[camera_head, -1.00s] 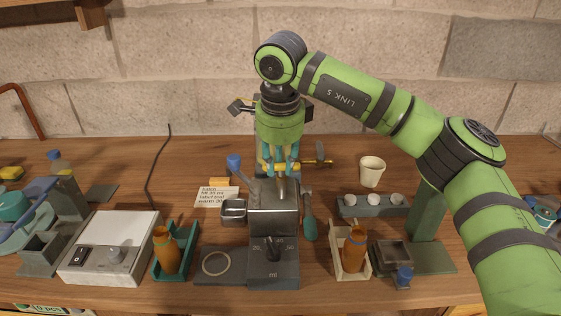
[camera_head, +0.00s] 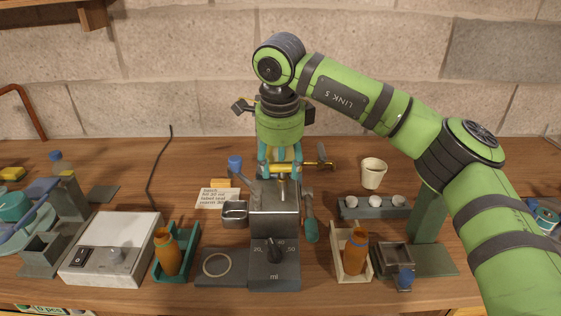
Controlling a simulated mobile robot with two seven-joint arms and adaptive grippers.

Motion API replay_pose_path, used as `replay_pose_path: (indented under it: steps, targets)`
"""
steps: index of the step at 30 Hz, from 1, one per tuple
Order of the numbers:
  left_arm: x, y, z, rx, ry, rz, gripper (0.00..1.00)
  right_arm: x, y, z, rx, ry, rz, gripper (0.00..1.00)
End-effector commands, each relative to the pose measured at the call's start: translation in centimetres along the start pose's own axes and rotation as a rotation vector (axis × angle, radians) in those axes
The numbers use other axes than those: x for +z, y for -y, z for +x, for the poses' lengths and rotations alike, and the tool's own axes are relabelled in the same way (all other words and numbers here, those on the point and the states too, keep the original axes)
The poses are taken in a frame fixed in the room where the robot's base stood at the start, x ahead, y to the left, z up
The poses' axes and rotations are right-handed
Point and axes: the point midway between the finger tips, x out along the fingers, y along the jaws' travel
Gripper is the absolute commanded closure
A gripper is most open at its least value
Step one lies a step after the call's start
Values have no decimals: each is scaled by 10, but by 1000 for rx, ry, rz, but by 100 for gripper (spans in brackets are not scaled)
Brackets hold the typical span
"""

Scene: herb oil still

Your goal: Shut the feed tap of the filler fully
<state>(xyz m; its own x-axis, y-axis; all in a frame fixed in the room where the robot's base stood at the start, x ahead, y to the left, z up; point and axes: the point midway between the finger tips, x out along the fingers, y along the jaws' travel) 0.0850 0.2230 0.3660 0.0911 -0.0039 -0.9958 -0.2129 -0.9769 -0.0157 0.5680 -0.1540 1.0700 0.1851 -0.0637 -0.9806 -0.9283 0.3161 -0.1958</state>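The filler (camera_head: 274,205) is a dark grey box in the middle of the bench, with a dial (camera_head: 274,252) marked in ml on its front. A brass feed tap (camera_head: 312,166) lies crosswise above it. A grey paddle-like handle (camera_head: 322,152) stands up at its right end. My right gripper (camera_head: 281,172) comes down from above at the brass pipe, left of the handle. Its teal fingers are apart, with a gap between them. The pipe partly overlaps the fingertips, so contact is unclear. The gripper body hides what stands behind it. My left gripper is out of view.
Amber bottles stand in a teal holder (camera_head: 187,263) on the left and a cream holder (camera_head: 339,268) on the right. A white switch box (camera_head: 110,225), a cup (camera_head: 373,172) and a rack of white caps (camera_head: 350,208) stand around. A blue-knobbed lever (camera_head: 236,163) rises beside the filler.

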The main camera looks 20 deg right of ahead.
Motion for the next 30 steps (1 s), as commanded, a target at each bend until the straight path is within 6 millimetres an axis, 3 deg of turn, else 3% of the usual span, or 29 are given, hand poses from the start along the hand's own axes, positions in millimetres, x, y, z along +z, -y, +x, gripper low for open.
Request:
replay_pose_path:
  steps: [8, 21, 30]
  targets:
    - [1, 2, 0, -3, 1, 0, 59, 1, 0, -7, -1, 3, -3, 49]
    - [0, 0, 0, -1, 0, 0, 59, 1, 0, -91, -2, 2, 0, 49]
    - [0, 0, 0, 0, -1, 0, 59, 0, 0, -120, 0, 0, -1, 49]
